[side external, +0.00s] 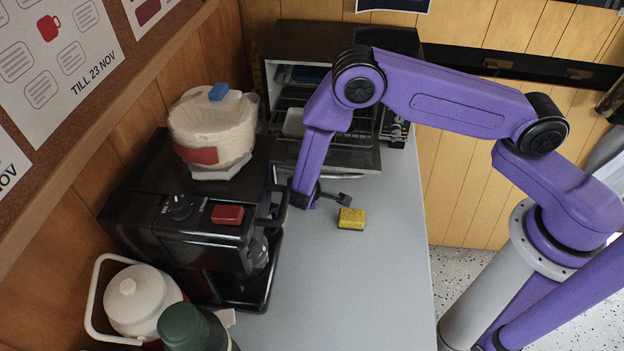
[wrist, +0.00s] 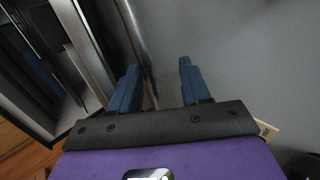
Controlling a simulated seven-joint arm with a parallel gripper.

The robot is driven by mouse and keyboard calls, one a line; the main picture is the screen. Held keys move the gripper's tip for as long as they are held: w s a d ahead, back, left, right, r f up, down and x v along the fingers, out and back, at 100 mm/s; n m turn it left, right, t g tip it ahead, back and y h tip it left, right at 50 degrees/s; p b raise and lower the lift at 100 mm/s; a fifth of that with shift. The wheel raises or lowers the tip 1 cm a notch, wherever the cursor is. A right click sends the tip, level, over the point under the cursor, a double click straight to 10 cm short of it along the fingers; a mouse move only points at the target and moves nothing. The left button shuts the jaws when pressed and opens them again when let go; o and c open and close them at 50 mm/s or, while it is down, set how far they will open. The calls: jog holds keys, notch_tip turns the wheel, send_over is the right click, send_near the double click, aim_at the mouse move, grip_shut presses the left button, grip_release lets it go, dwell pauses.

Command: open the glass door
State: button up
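The oven (side external: 290,38) is a dark box at the back of the counter. Its glass door (side external: 364,160) is swung down at the front, and the inside with its racks shows above it. My gripper (side external: 328,198) is low in front of the door, beside the coffee machine. In the wrist view, my gripper's two blue fingers (wrist: 160,65) are spread apart. A silver bar (wrist: 137,40), apparently the door's handle or edge, runs down close to the left finger. I cannot tell if they touch. My forearm hides part of the door in the side view.
A yellow sponge (side external: 351,219) lies on the grey counter (side external: 370,290) just right of my gripper. A black coffee machine (side external: 150,235) with a paper filter stack (side external: 210,125) on it stands left. A white jug (side external: 135,300) and green flask (side external: 190,330) are front left. The front counter is clear.

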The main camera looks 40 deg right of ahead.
jog(key=shift+w+d+f+m+g+y, duration=0.15)
jog(key=shift+d+f+m+g+y, duration=0.2)
jog(key=shift+f, duration=0.3)
jog(key=r, duration=0.4)
jog(key=shift+a+r, duration=0.2)
jog(key=s+d+r, duration=0.4)
jog(key=s+r, duration=0.6)
jog(key=s, duration=0.3)
jog(key=shift+s, duration=0.3)
jog(key=shift+d, duration=0.1)
jog(key=s+d+r+n+g+y, duration=0.2)
jog(key=s+d+r+g+y, duration=0.1)
jog(key=s+r, duration=0.4)
jog(key=s+d+r+n+g+y, duration=0.2)
jog(key=s+d+r+g+y, duration=0.1)
jog(key=s+r, duration=0.4)
jog(key=s, duration=0.3)
jog(key=shift+s+y, duration=0.3)
jog(key=shift+y, duration=0.05)
